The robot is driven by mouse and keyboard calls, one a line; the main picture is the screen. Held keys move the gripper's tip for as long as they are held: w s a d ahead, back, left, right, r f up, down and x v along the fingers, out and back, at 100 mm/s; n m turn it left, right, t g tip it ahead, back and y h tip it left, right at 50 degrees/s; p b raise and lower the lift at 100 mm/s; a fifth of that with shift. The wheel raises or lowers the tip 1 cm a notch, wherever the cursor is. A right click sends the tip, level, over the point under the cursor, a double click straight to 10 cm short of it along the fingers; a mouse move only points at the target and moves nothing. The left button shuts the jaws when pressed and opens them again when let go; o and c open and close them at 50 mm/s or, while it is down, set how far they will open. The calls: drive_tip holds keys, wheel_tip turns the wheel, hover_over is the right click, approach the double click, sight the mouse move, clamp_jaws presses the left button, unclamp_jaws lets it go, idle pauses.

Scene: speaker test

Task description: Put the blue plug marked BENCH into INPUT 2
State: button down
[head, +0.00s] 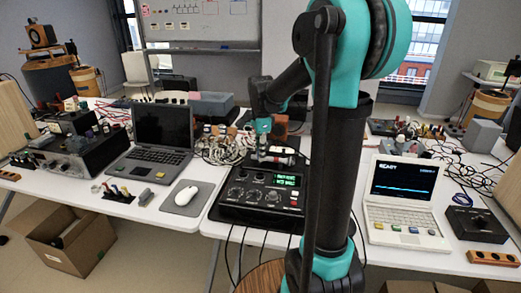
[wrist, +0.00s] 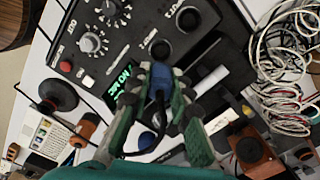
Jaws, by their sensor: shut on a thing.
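My gripper (wrist: 161,72) is shut on a blue plug (wrist: 160,80) with a dark cable, seen in the wrist view. The plug's end points toward the black mixer-like box (wrist: 120,62). A round black socket (wrist: 160,49) lies just beyond the plug's end, and a second one (wrist: 188,19) is farther up. The plug looks apart from the socket, but the gap is hard to judge. In the head view my gripper (head: 266,148) hangs at the back of the box (head: 232,212); the plug cannot be made out there.
The box carries knobs and a green display (head: 287,180). A dark laptop (head: 160,158) and a mouse (head: 186,195) stand left; a white laptop (head: 404,212) stands right. My arm hides part of the table.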

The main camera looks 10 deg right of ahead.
drive_tip(key=shift+a+f, duration=0.2)
drive_tip(key=shift+f, duration=3)
drive_tip(key=shift+f, duration=0.25)
drive_tip(key=c, duration=1.3)
unclamp_jaws()
drive_tip(key=shift+r, duration=0.1)
